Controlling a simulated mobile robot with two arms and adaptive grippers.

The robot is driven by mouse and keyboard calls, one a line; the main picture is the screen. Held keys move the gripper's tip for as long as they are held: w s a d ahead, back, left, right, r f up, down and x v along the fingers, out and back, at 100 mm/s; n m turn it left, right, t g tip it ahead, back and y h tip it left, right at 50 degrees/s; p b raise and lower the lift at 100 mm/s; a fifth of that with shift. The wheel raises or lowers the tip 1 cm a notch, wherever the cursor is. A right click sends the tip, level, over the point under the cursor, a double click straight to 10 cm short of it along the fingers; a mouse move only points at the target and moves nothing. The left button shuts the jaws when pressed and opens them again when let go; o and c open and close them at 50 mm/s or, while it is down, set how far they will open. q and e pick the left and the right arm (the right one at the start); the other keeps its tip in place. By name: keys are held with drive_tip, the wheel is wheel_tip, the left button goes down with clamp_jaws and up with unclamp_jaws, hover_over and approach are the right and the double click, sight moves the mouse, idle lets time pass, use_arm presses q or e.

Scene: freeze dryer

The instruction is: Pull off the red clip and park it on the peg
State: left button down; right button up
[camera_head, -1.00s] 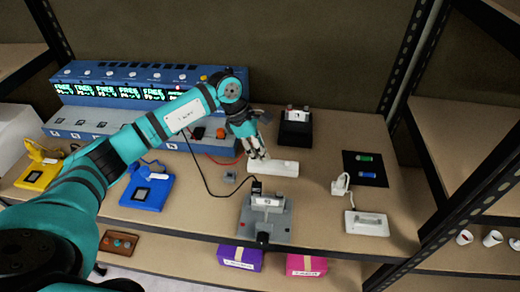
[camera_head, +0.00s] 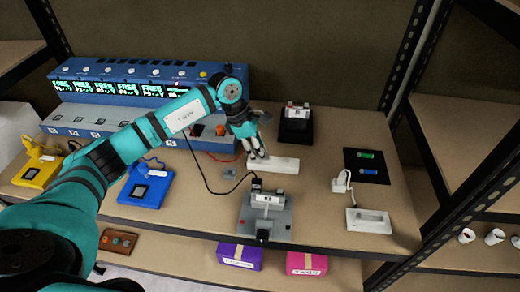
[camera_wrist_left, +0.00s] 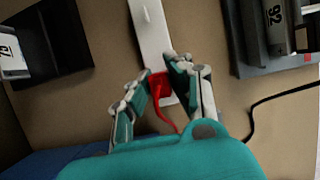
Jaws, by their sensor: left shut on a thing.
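In the left wrist view the red clip (camera_wrist_left: 159,84) sits between the fingertips of my left gripper (camera_wrist_left: 160,80), at the near end of a white bar (camera_wrist_left: 153,38). A red lead runs back from the clip. I cannot tell whether the clip is still fixed to the bar. A small raised mark, possibly the peg, shows near the bar's far end. In the head view my left gripper (camera_head: 257,154) is over the left end of the white bar (camera_head: 280,165) and hides the clip. My right gripper is not in view.
A grey fixture (camera_head: 276,220) with a black cable stands in front of the bar. A black stand (camera_head: 296,130) is behind it. The blue console (camera_head: 105,95) is at the back left. A white device (camera_head: 368,220) and a black mat (camera_head: 352,178) are to the right.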

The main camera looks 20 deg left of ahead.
use_arm(q)
drive_tip(key=shift+f, duration=0.45)
drive_tip(key=c, duration=1.2)
unclamp_jaws()
drive_tip(key=shift+o, duration=0.2)
drive_tip(key=shift+r, duration=0.1)
drive_tip(key=v, duration=1.2)
